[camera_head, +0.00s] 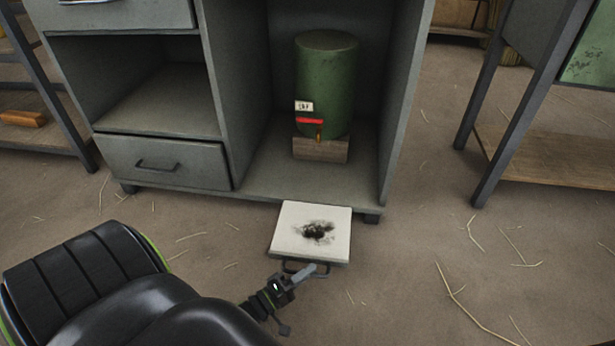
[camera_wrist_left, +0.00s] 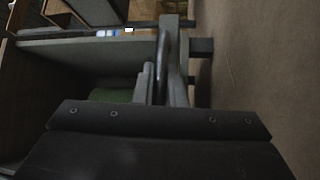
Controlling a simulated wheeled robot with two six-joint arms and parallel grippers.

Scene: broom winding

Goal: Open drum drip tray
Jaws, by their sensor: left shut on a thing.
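The drip tray (camera_head: 290,245) is a pale, flat, square tray with a black stain in its middle. It sticks out from the cabinet's base, in front of the green drum (camera_head: 326,80). My left gripper (camera_head: 306,274) is at the dark bar handle (camera_head: 290,267) on the tray's front edge and is shut on it. The left wrist view shows the gripper's fingers (camera_wrist_left: 158,85) close up, beside a grey bar. My right gripper is in neither view.
The drum stands on a wooden block (camera_head: 320,149) in the grey cabinet (camera_head: 235,90), with a red lever and brass tap in front. A shut drawer (camera_head: 165,161) is at left. A table (camera_head: 545,158) stands at right. The straw-strewn floor between is clear.

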